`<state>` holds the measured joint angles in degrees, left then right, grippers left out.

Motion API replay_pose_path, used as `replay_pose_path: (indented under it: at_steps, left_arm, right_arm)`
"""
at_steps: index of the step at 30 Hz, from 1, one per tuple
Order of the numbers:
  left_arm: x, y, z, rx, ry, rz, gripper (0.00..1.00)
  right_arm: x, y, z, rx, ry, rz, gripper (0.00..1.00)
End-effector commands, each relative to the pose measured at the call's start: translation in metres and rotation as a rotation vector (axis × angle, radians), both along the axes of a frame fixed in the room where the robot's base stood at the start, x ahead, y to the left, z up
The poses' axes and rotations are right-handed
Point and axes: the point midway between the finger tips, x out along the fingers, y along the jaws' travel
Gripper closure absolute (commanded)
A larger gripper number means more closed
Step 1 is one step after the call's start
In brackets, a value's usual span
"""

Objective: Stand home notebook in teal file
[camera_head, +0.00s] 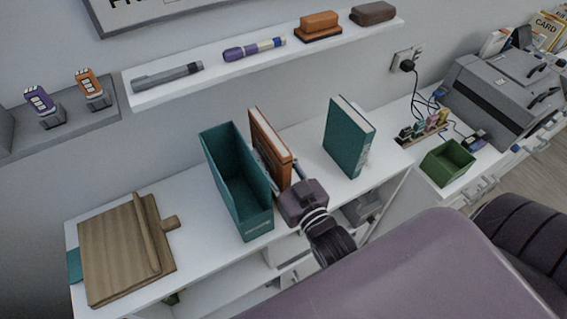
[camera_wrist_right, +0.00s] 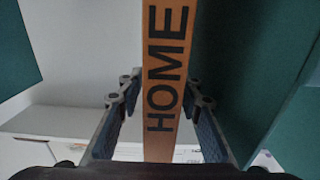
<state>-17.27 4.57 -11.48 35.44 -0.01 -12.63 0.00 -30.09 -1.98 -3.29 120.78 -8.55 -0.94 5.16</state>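The home notebook (camera_head: 270,147), orange-brown, stands upright on the white desk, just right of the teal file (camera_head: 259,223). The file is an open-topped upright box with an empty-looking inside. My right gripper (camera_head: 297,187) is at the notebook's near spine edge. In the right wrist view the orange spine reading HOME (camera_wrist_right: 165,75) lies between the two fingers (camera_wrist_right: 163,88). The fingers look open, with a small gap on the left of the spine. Teal surfaces show on both sides there. My left gripper is not in view.
A teal book (camera_head: 346,140) stands to the right of the notebook. A wooden board (camera_head: 105,255) lies at the left of the desk. A green box (camera_head: 447,163) and a grey printer (camera_head: 505,95) are at the right. A wall shelf (camera_head: 222,66) with markers and erasers hangs above.

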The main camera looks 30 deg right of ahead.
Motion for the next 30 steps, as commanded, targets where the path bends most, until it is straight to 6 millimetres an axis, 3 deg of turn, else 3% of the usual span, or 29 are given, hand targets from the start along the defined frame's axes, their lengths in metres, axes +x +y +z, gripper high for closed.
replay_pose_path:
  at_steps: [18,30]
  left_arm:
    - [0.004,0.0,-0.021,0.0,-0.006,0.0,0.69]
    - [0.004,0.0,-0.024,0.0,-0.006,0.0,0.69]
  right_arm:
    - [-0.095,-0.003,-0.003,0.001,0.005,0.001,0.67]
    - [-0.114,-0.003,0.0,0.0,0.001,0.001,0.64]
